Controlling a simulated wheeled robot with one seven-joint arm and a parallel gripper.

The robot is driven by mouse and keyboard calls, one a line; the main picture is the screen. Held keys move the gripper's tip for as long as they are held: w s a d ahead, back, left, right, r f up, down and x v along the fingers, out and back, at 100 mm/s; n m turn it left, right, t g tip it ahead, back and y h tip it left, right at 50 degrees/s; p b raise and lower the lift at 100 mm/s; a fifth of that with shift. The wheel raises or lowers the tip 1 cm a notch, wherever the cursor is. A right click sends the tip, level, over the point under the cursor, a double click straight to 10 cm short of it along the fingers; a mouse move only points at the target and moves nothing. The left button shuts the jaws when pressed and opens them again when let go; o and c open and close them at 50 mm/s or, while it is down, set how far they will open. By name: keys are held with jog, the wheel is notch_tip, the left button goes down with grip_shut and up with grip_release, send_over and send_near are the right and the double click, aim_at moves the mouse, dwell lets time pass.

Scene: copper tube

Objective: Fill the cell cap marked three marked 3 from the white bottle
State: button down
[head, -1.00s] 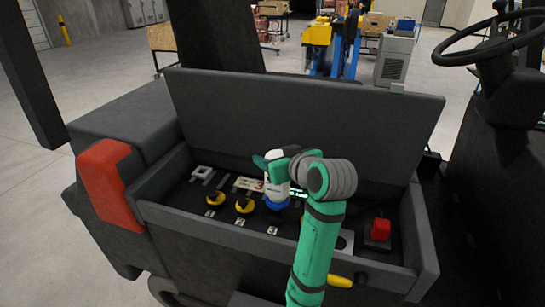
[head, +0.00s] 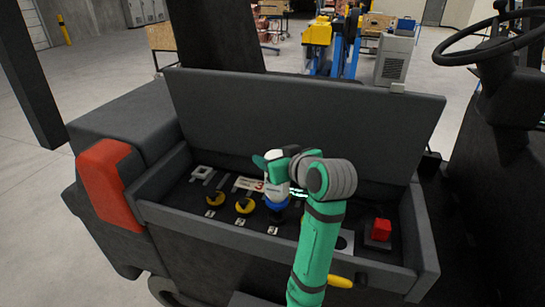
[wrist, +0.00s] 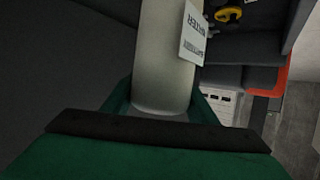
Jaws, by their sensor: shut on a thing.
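The white bottle (head: 274,185) is in my gripper (head: 275,160), above the battery bay. Its blue end (head: 276,203) points down over the third cell position, by the rightmost small number tag (head: 272,230). The cap there is hidden behind the bottle, and I cannot tell whether they touch. In the wrist view the bottle's pale body (wrist: 163,60) stands between my fingers, with a lettered label (wrist: 194,34). Two yellow-and-black caps (head: 214,197) (head: 244,205) sit to its left, each with a tag in front.
The bay's raised dark lid (head: 310,115) stands behind the bottle, and its front wall (head: 230,235) is in front. A red block (head: 381,229) and a yellow handle (head: 341,282) are on the right. A steering wheel (head: 490,35) is at the upper right.

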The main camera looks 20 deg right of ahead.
jog(key=shift+s+f, duration=0.15)
jog(key=shift+f, duration=1.3)
dwell(1.3)
jog(key=shift+d, duration=0.1)
dwell(0.6)
jog(key=shift+r, duration=0.15)
